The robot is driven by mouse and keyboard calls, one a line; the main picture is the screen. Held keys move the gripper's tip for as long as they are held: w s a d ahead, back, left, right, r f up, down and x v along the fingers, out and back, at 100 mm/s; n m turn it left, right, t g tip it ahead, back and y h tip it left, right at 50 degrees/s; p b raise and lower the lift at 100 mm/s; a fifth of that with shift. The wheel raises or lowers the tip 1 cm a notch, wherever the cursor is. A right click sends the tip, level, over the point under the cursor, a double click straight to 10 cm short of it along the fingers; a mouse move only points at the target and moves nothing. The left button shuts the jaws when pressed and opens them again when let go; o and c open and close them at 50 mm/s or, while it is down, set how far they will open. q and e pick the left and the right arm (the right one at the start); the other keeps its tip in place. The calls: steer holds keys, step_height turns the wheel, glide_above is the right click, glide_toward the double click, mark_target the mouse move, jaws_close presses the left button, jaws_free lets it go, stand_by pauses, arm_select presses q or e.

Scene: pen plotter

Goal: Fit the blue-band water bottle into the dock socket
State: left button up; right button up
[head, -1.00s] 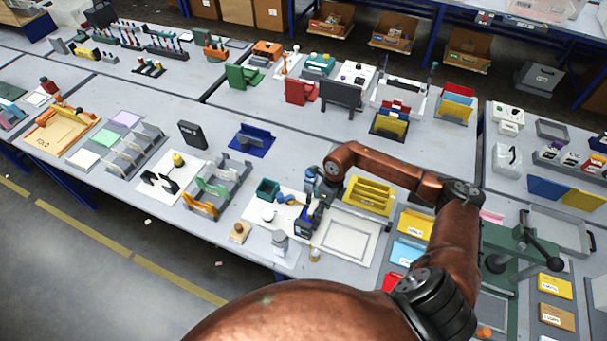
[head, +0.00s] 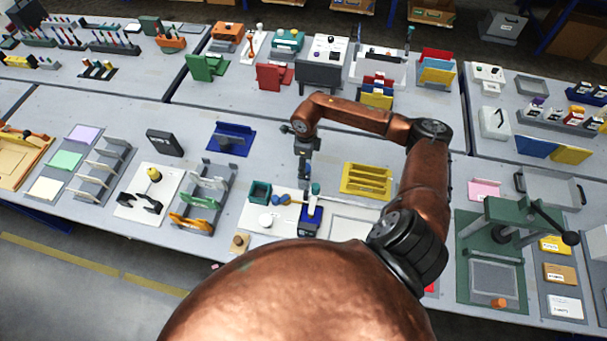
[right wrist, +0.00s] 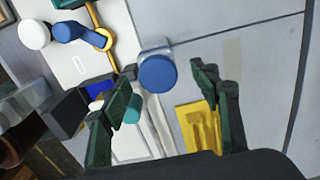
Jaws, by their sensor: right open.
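In the right wrist view a clear bottle with a round blue cap (right wrist: 157,73) is seen from above, in the gap between my right fingertips. No band shows on it, and I cannot tell its height below the fingers. My right gripper (right wrist: 164,67) is open, with green pads on both sides and nothing held. In the head view the right gripper (head: 304,176) hangs above the table, behind the blue and dark dock (head: 311,217). A teal-topped piece (head: 316,188) shows at the dock; its socket is not clear. My left gripper is out of view.
A white board with a white puck (head: 266,220), teal bin (head: 259,192) and blue tool (head: 284,199) lies left of the dock. A yellow rack (head: 368,181) stands to the right. Bare table lies behind the gripper. My copper arm covers the front.

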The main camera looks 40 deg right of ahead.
steer(key=shift+w+a+f+p, duration=0.15)
steer(key=shift+f+p, duration=0.2)
steer(key=shift+f, duration=0.6)
steer(key=shift+f+p, duration=0.3)
steer(key=shift+f, duration=0.4)
step_height(320, 180, down, 2)
steer(key=shift+f, duration=0.25)
steer(key=c, duration=0.8)
steer(key=shift+c, duration=1.3)
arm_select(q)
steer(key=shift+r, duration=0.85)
arm_select(e)
steer(key=shift+r, duration=0.1)
jaws_close()
